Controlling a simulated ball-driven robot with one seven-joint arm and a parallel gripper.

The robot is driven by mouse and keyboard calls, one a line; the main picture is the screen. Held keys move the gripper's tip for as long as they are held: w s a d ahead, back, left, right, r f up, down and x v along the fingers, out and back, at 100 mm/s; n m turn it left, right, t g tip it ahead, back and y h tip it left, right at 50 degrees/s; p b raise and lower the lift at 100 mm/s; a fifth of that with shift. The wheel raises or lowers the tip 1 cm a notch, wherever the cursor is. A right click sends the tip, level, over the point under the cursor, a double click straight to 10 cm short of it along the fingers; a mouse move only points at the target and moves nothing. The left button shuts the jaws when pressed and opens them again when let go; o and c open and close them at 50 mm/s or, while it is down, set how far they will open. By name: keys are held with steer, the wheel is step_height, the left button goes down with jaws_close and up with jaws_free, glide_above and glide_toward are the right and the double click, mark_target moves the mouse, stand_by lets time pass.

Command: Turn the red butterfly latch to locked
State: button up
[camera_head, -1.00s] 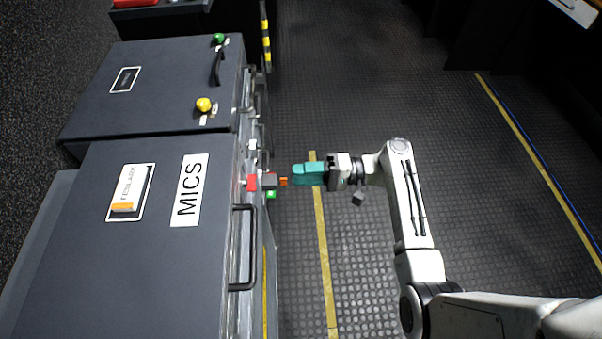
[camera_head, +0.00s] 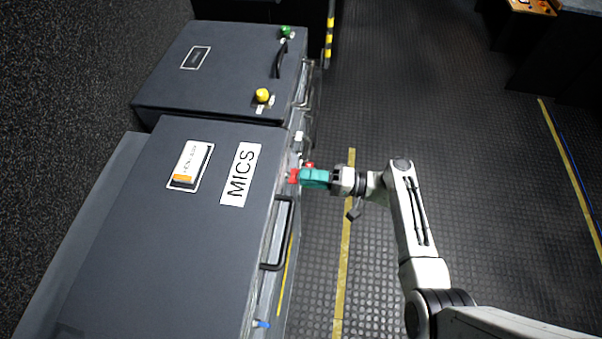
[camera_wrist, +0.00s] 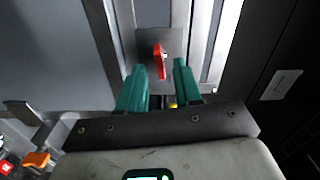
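The red butterfly latch (camera_wrist: 160,62) is on a grey metal plate (camera_wrist: 174,42) on the front of the dark case labelled MICS. In the wrist view it stands nearly upright with a slight tilt, between the two teal fingers of my gripper (camera_wrist: 159,67). The fingers are apart, with a gap visible on each side of the latch. In the head view, red parts of the latch (camera_head: 293,176) show just left of my gripper (camera_head: 303,177). The fingertips hide some of it there.
The MICS case (camera_head: 150,230) has a black handle (camera_head: 277,235) near the latch. A second case (camera_head: 215,75) with yellow and green knobs stands behind it. An orange part (camera_wrist: 37,159) shows at the wrist view's lower left. The floor right of the cases is open.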

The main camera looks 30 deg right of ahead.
mark_target(292, 176)
steer(key=shift+x, duration=1.35)
steer(key=shift+c, duration=0.2)
steer(key=shift+s, duration=0.1)
jaws_close()
